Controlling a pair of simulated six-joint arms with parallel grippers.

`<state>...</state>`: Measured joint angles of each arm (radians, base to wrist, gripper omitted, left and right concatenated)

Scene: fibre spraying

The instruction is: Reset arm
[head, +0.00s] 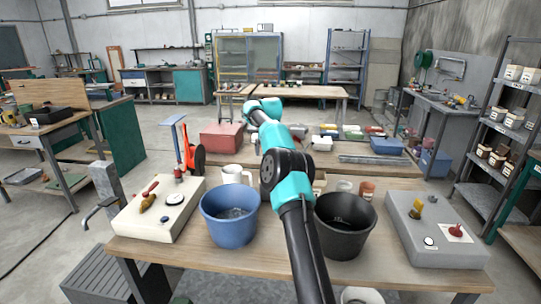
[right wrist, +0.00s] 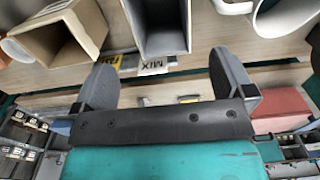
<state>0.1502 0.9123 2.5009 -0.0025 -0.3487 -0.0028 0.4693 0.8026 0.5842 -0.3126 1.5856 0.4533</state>
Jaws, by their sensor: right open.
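My right gripper (right wrist: 164,62) shows in the right wrist view with its two grey fingers spread apart and nothing between them. A grey open-ended holder with a MIX label (right wrist: 154,66) lies beyond the fingers. In the head view my teal and black arm rises from the bottom middle, passes between the two buckets and reaches over the table. The gripper at its end cannot be made out there. My left gripper is not in view.
A blue bucket (head: 229,217) and a black bucket (head: 345,226) flank the arm. A cream box (head: 159,211) stands left, a grey control box (head: 433,233) right. A white mug (head: 232,174) stands behind the blue bucket. A red box (head: 221,136) sits farther back.

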